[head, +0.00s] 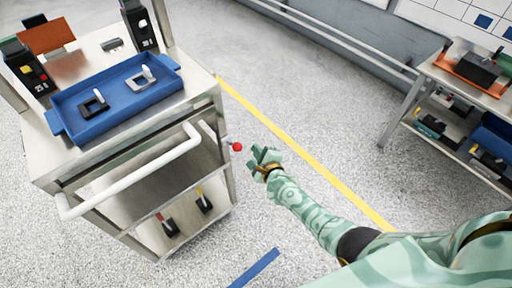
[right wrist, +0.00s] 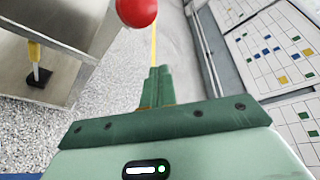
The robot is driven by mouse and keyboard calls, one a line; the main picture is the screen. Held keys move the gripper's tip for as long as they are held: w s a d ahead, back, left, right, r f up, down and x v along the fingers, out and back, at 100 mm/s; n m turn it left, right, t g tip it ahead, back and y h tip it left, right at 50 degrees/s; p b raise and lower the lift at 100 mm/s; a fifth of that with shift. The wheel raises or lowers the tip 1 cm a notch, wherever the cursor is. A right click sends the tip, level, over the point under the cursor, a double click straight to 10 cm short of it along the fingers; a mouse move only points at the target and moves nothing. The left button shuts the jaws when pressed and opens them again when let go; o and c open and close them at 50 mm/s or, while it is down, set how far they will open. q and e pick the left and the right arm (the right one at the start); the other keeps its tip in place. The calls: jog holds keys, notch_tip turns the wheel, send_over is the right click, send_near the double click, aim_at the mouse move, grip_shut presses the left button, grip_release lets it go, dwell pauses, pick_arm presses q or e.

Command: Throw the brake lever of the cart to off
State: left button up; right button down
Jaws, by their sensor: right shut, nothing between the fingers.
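The cart (head: 204,110) stands at the left of the head view, with a white push handle (head: 140,165) on its near side. Its brake lever ends in a red ball knob (head: 237,146) that sticks out from the right side of the cart. The red knob also shows large at the top of the right wrist view (right wrist: 137,12). My right gripper (head: 264,156) is shut and empty, just right of the knob and apart from it in the head view. Its closed fingers show in the right wrist view (right wrist: 158,88), below the knob. My left gripper is not in view.
A blue tray (head: 97,128) with small switch parts lies on the cart top. More parts stand on its lower shelf (head: 150,235). A workbench (head: 450,75) stands at the right. A yellow floor line (head: 310,155) crosses open floor right of the cart.

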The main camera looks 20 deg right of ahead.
jog(key=r+p+v, duration=0.1)
jog(key=p+v, duration=0.3)
jog(key=v, duration=0.5)
jog(key=shift+a+r, duration=0.25)
jog(key=shift+s, duration=0.1)
